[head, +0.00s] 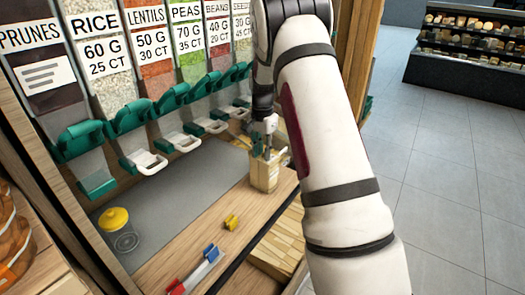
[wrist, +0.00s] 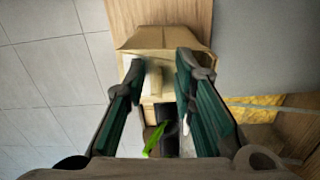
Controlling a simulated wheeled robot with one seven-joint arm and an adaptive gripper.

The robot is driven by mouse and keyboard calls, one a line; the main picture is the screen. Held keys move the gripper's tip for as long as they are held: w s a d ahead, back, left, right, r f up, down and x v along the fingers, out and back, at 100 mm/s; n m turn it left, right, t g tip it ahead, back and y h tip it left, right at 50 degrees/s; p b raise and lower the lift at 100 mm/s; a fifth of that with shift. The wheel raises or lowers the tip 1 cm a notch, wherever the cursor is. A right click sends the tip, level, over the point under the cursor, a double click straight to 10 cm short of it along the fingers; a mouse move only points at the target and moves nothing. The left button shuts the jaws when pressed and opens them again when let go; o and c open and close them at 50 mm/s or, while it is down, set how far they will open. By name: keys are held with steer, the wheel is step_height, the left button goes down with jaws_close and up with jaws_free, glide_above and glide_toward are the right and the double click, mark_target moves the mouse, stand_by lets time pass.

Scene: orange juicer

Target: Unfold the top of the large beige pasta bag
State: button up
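The beige pasta bag (head: 264,178) stands upright near the front edge of the wooden counter, beneath my gripper. In the wrist view the bag (wrist: 165,38) lies just beyond the fingertips, with a wide beige panel at its upper end. I cannot tell how far its top is folded. My gripper (head: 264,145) is right at the bag's top in the head view. In the wrist view my gripper (wrist: 162,72) has its two green-padded fingers apart, with part of the bag showing between the tips. Whether the fingers touch the bag is unclear.
Dispensers with green levers (head: 130,118) line the wall behind the counter. A yellow clip (head: 231,221) and a tray of coloured clips (head: 195,272) lie in front. A wooden crate (head: 280,250) sits lower right.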

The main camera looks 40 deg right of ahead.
jaws_close()
